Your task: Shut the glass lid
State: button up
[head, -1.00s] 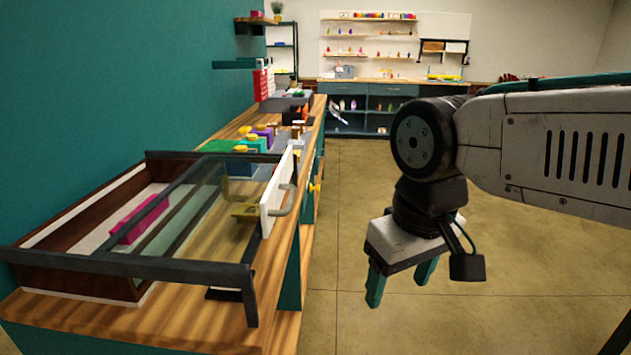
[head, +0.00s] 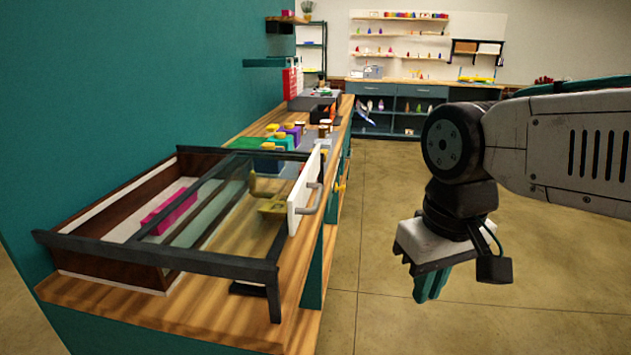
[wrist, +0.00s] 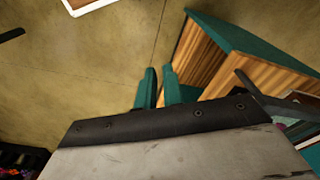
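The glass lid (head: 220,215) is a clear pane on dark rails. It sits slid to the right of a dark brown box (head: 125,200), whose left part is uncovered. A white front panel (head: 303,190) with a grey handle (head: 315,199) stands at the pane's right end. My gripper (head: 431,285) hangs fingers down over the floor, right of the counter and apart from the handle. Its teal fingers are close together and hold nothing. They also show in the wrist view (wrist: 158,90), beside the counter's end.
A pink block (head: 170,210) lies in the box. The wooden counter (head: 190,312) runs along the teal wall, with coloured blocks (head: 285,138) behind the box. Shelves and a cabinet (head: 395,105) stand at the far wall. The floor (head: 385,220) right of the counter is clear.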

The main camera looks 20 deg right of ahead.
jog(key=w+d+r+m+t+y, duration=0.1)
jog(key=w, duration=0.5)
jog(key=w+d+r+m, duration=0.1)
jog(key=w, duration=0.6)
jog(key=w+r+m+t+y, duration=0.1)
jog(key=w, duration=0.6)
jog(key=shift+w+d+t+y, duration=0.25)
jog(key=shift+d+t+y, duration=0.05)
jog(key=shift+d, duration=0.1)
grip_shut()
jog(key=w+d+r+m+t, duration=0.1)
jog(key=w+r+t, duration=0.1)
jog(key=w, duration=0.3)
jog(key=w+d+r+t, duration=0.1)
jog(key=w+r, duration=0.2)
jog(key=w, duration=0.1)
jog(key=w+a+f, duration=0.6)
jog(key=w+f, duration=0.2)
jog(key=shift+t, duration=0.3)
jog(key=shift+f, duration=0.1)
